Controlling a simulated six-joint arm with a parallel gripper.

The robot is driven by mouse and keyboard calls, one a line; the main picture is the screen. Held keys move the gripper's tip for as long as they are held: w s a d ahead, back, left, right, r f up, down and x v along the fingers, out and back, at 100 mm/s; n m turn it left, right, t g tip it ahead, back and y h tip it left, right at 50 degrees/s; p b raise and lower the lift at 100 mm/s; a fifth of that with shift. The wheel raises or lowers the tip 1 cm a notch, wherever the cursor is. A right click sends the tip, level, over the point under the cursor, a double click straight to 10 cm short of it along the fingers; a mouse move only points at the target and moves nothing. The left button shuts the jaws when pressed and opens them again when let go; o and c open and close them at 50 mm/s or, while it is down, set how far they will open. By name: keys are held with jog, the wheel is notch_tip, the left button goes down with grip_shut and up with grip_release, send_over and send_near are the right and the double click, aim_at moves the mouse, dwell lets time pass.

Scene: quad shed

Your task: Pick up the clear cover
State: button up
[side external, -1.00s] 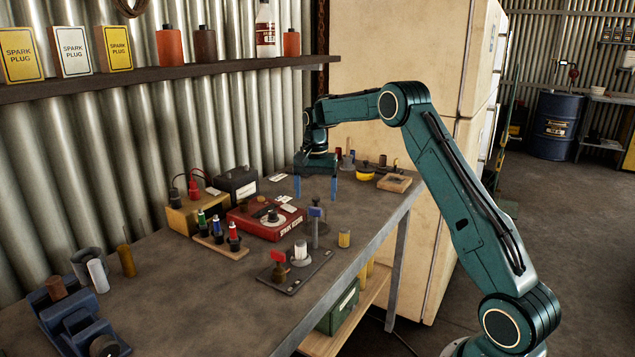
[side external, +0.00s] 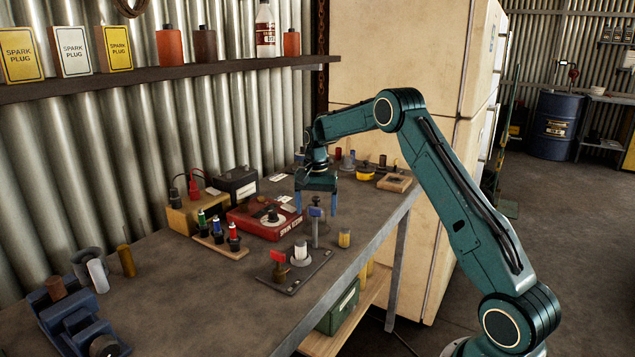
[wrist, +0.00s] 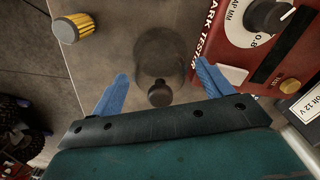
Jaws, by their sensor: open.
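In the wrist view the clear cover (wrist: 160,52) is a smoky see-through round shape with a dark knob (wrist: 160,95). It stands on the grey bench top, beside the red spark tester (wrist: 240,60). My gripper (wrist: 161,70) is open, and its two blue fingers lie to either side of the knob with a gap on each side. In the side view my gripper (side external: 316,213) points down over the bench, just in front of the tester. The cover's outline cannot be told clearly there. I see nothing held between the fingers.
A yellow ribbed cylinder (wrist: 73,27) stands near the bench edge. A dark plate (side external: 310,274) with a red-topped part and a white cylinder lies toward the front. A wooden rack (side external: 221,243) with colored pieces is left of the tester. A wooden frame (side external: 394,183) lies at the right.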

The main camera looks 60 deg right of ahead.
jog(key=c, duration=0.9)
jog(key=shift+r, duration=0.1)
jog(key=shift+c, duration=0.2)
notch_tip(320, 180, up, 20)
jog(key=shift+r, duration=0.1)
dwell(0.8)
jog(key=r, duration=0.4)
jog(key=shift+a+r, duration=0.2)
jog(key=shift+r, duration=0.2)
dwell(0.4)
jog(key=shift+a, duration=0.1)
